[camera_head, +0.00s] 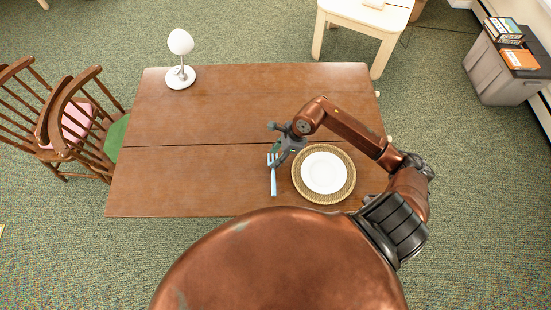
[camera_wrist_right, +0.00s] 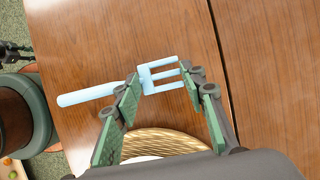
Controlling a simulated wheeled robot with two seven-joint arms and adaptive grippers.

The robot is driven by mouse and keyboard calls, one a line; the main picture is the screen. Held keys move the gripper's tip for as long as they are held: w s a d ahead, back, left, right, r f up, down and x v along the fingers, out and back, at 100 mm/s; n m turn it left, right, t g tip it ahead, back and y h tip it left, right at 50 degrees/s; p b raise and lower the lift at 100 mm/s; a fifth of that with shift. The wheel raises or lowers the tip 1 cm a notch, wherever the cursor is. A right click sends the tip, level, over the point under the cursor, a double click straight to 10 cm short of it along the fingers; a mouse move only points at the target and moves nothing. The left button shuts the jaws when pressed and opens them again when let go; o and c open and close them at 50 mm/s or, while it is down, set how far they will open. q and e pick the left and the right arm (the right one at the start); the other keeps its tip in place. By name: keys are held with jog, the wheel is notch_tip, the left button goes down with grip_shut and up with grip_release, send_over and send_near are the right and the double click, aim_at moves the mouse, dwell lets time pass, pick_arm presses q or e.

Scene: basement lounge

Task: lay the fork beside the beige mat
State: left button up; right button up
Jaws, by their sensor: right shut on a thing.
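The light-blue fork (camera_head: 273,180) is just left of the round beige woven mat (camera_head: 299,189), apart from it, with its handle toward me. My right gripper (camera_head: 276,155) is shut on the fork near its tines. In the right wrist view the fork (camera_wrist_right: 90,95) shows between the green-padded fingers of the gripper (camera_wrist_right: 158,85), tines to the right. Part of the mat (camera_wrist_right: 165,139) shows below it there. I cannot tell whether the fork touches the table. My left gripper is not in view.
A white plate (camera_head: 323,172) sits on the mat. The brown wooden table (camera_head: 190,165) is clear on its left and middle. A white lamp (camera_head: 181,60) stands at the far left corner. Wooden chairs (camera_head: 62,115) stand at the left side.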

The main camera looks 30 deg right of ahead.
notch_tip(320, 180, down, 2)
jog(key=shift+f, duration=0.1)
jog(key=o, duration=1)
jog(key=p+v, duration=0.1)
jog(key=v, duration=1.1)
jog(key=shift+s+a, duration=0.1)
